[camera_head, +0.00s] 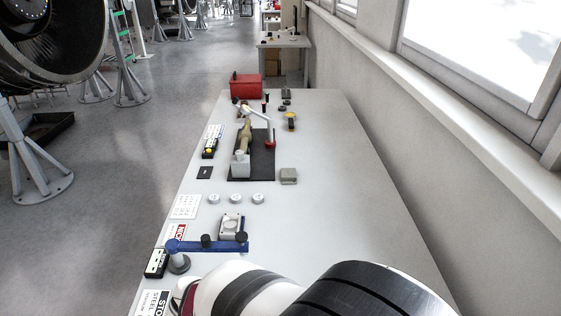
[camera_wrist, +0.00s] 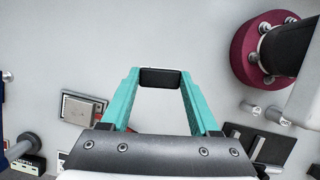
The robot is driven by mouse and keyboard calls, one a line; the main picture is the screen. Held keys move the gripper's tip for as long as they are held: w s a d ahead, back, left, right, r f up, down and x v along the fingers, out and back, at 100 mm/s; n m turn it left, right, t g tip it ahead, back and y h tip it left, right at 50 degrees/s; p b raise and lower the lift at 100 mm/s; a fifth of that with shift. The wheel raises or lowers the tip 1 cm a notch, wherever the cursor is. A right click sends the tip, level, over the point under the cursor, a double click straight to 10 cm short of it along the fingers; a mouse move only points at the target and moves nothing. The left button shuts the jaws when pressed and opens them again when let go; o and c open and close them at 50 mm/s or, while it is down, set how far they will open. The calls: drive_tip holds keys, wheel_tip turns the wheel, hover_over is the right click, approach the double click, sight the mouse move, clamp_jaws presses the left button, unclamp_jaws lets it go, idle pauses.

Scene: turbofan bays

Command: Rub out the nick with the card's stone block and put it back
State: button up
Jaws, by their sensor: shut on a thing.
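My gripper (camera_wrist: 160,80), with teal fingers, is shut on a small black block (camera_wrist: 160,78) in the wrist view. The block spans the gap between the fingertips, over plain pale surface. In the head view, my arm fills the bottom edge, and neither the gripper nor the block can be made out. A white card with "STO" lettering (camera_head: 154,301) lies at the table's near left, partly cut off. A red-headed card reading "NIC" (camera_head: 177,232) lies farther up the left edge, beside a blue bar (camera_head: 190,246). I cannot make out the nick itself.
A brass-coloured part stands on a black plate (camera_head: 262,160) mid-table. Three white discs (camera_head: 237,198) sit nearer. A grey block (camera_head: 288,176) lies right of the plate, a red box (camera_head: 246,86) at the far end. The table's right side (camera_head: 340,200) is clear.

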drive_tip(key=w+a+f+n+t+y, duration=0.1)
drive_tip(key=w+a+f+n+t, duration=0.15)
drive_tip(key=w+a+n, duration=0.75)
drive_tip(key=shift+w+a+f+m, duration=0.45)
drive_tip(key=shift+w+a+f, duration=0.1)
drive_tip(key=shift+f, duration=0.35)
drive_tip(key=shift+w+a+f+m, duration=0.4)
drive_tip(key=shift+a+f+m, duration=0.15)
drive_tip(key=shift+f, duration=0.3)
drive_tip(key=shift+w+a+f+m, duration=0.4)
drive_tip(key=shift+w+a+f, duration=0.15)
drive_tip(key=shift+f, duration=0.35)
drive_tip(key=shift+f, duration=0.4)
drive_tip(key=shift+w, duration=0.1)
drive_tip(key=shift+w, duration=2.05)
drive_tip(key=shift+s, duration=2.2)
drive_tip(key=shift+w, duration=2.1)
